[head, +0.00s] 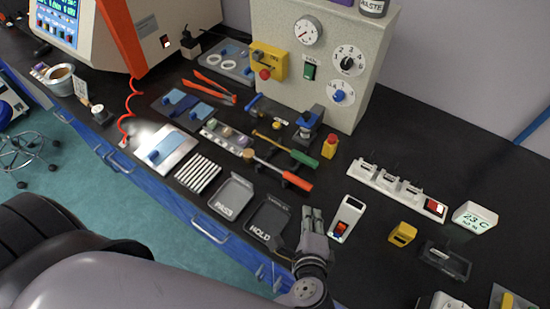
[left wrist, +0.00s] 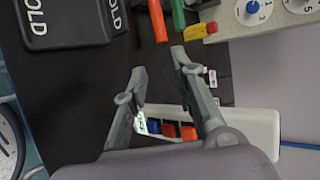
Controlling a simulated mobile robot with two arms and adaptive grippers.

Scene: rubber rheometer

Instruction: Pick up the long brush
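Two long-handled tools lie side by side on the black bench in the head view. I cannot tell for sure which is the long brush. My left gripper (head: 313,213) is over the bench, in front of these tools and beside the HOLD tray. In the left wrist view, the left gripper (left wrist: 158,64) has its fingers apart with nothing between them. The red handle end (left wrist: 158,22) and green handle end (left wrist: 178,16) show beyond the fingertips. My right gripper is not in view.
The HOLD tray (head: 288,209) lies left of the gripper, a white switch box (head: 348,212) close on its right. A small red and yellow bottle (head: 329,148) stands by the green handle. A grey gauge cabinet (head: 319,88) stands behind. Bare bench lies between gripper and red handle.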

